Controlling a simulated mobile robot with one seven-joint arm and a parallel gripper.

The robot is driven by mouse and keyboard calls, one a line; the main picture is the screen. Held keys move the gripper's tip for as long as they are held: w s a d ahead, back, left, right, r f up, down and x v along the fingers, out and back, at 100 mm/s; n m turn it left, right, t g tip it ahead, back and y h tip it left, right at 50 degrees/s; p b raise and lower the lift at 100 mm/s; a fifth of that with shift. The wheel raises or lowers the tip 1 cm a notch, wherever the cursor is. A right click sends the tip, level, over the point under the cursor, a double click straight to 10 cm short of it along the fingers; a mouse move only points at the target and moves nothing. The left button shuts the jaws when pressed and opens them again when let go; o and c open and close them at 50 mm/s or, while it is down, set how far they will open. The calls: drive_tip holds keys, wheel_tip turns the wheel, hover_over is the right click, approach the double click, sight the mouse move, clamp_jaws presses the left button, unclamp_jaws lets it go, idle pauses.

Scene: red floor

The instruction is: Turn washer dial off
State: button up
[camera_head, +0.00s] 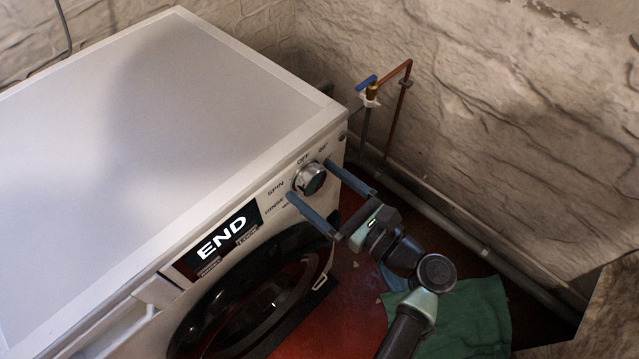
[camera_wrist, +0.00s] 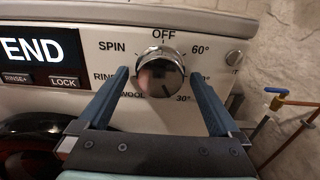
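The washer dial (camera_head: 311,178) is a round silver knob on the front panel of the white washer (camera_head: 190,75). In the wrist view the dial (camera_wrist: 160,72) has OFF printed above it, SPIN to its upper left and 60° to its upper right. The wrist view shows a gap between the dial and each finger, and nothing is held.
The lit display (camera_head: 222,238) reads END, left of the dial. The dark round door (camera_head: 255,300) is below. A pipe with a blue-handled tap (camera_head: 370,88) stands by the stone wall at right. A green cloth (camera_head: 470,318) lies on the floor.

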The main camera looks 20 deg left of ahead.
drive_tip(key=c, duration=1.3)
drive_tip(key=shift+o, duration=0.2)
